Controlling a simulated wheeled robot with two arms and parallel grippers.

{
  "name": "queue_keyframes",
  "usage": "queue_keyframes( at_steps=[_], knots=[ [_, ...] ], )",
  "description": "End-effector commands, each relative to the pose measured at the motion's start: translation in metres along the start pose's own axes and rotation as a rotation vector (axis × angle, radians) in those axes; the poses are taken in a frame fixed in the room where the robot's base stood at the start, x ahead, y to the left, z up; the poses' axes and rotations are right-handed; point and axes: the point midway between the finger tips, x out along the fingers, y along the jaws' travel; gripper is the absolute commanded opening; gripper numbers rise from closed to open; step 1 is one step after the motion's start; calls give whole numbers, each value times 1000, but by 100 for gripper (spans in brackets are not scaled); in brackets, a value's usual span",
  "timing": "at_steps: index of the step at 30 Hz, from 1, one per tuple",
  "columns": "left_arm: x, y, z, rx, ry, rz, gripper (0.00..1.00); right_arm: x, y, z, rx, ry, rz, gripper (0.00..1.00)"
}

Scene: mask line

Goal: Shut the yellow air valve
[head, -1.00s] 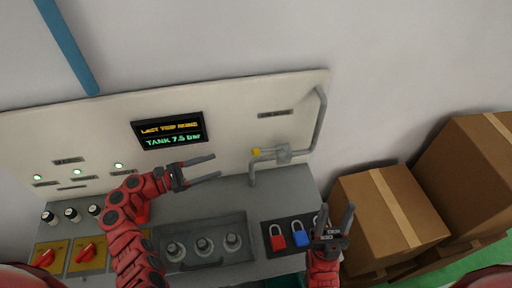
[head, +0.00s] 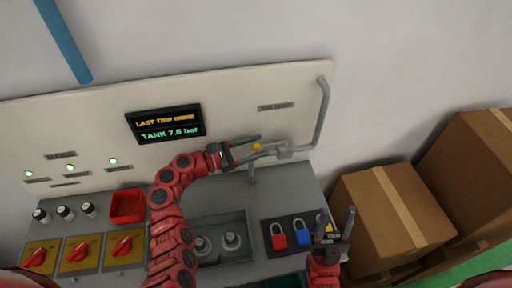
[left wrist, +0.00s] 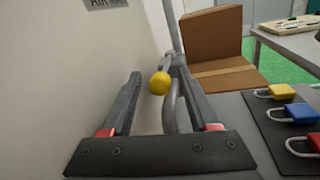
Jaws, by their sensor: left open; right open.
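The yellow air valve (head: 257,147) is a small yellow knob on a grey pipe fitting (head: 285,150) at the right of the panel. In the left wrist view the yellow knob (left wrist: 159,83) appears between my open fingers, a little beyond or near their tips. My left gripper (head: 258,146) is open with its fingers pointing right, close to the knob; I cannot tell whether they touch it. It also shows in the left wrist view (left wrist: 160,95). My right gripper (head: 338,225) is open and empty, above the right end of the console by the padlocks.
A red padlock (head: 278,236), a blue padlock (head: 301,231) and a yellow padlock (left wrist: 281,91) lie on a dark mat. A red bin (head: 127,205) and red rotary switches (head: 122,246) are at left. Cardboard boxes (head: 380,225) stand right. A display (head: 166,124) reads tank 7.6 bar.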

Motion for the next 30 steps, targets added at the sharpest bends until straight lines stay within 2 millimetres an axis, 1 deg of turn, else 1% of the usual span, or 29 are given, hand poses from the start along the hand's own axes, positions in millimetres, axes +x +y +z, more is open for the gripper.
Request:
queue_keyframes(
  at_steps=[2,3,8,12,13,30],
  knots=[
    [0,0,0,0,0,0,60,0,0,0,0,0,0,50],
    [0,0,0,0,0,0,58,0,0,0,0,0,0,50],
    [0,0,0,0,0,0,30,0,0,0,0,0,0,50],
    [0,0,0,1,0,0,4,0,0,0,0,0,0,50],
    [0,0,0,1,0,0,0,0,0,0,0,0,0,50],
    [-1,0,0,1,0,0,0,0,0,0,0,0,0,50]
  ],
)
